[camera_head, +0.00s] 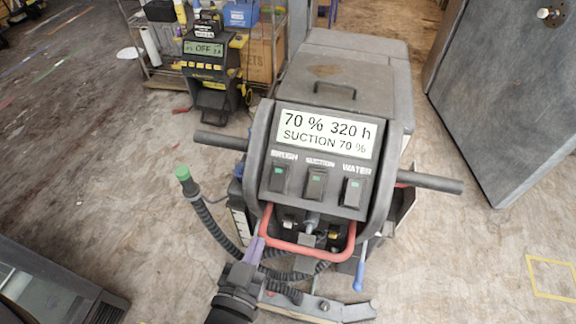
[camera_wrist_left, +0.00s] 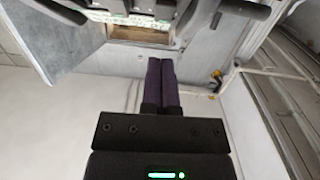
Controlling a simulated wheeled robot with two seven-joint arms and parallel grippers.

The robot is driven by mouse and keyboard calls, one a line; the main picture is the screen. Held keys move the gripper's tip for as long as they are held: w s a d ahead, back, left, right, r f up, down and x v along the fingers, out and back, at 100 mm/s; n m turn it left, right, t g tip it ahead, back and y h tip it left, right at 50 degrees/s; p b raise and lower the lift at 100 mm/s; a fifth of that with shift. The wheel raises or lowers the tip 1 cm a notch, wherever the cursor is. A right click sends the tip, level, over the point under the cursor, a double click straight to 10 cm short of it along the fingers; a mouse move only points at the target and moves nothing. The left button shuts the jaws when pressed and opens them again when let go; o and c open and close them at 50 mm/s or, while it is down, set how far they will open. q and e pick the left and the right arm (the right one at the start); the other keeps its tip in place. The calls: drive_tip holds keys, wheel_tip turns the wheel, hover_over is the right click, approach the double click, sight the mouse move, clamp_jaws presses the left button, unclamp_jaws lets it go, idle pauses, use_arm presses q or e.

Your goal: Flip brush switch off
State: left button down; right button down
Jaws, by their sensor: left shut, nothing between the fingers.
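The brush switch (camera_head: 278,179) is the left one of three dark rocker switches on the floor machine's grey panel, under the label BRUSH. It shows a small green mark near its top. My left gripper (camera_head: 258,240) is shut and empty, its purple fingers pointing up. In the head view it appears below the panel, at the left end of the red handle bar, apart from the switch. In the left wrist view the shut fingers (camera_wrist_left: 161,62) show clearly, but I cannot make out the switch there. My right gripper is not in view.
The display (camera_head: 326,134) reads 70 %, 320 h, SUCTION 70 %. A red bar (camera_head: 307,252) and black side grips (camera_head: 221,141) stick out. A grey door (camera_head: 505,95) stands right.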

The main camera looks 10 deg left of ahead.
use_arm(q)
drive_tip(key=shift+t+y, duration=0.3)
drive_tip(key=shift+t, duration=0.3)
drive_tip(key=r, duration=0.4)
drive_tip(key=shift+w+a, duration=0.1)
drive_tip(key=shift+w, duration=0.2)
approach(280, 168)
drive_tip(key=w+r, duration=0.3)
drive_tip(key=w+f+b, duration=0.2)
drive_tip(key=w, duration=0.1)
drive_tip(key=shift+w+f, duration=0.15)
drive_tip(key=shift+f, duration=0.15)
drive_tip(key=shift+w, duration=0.1)
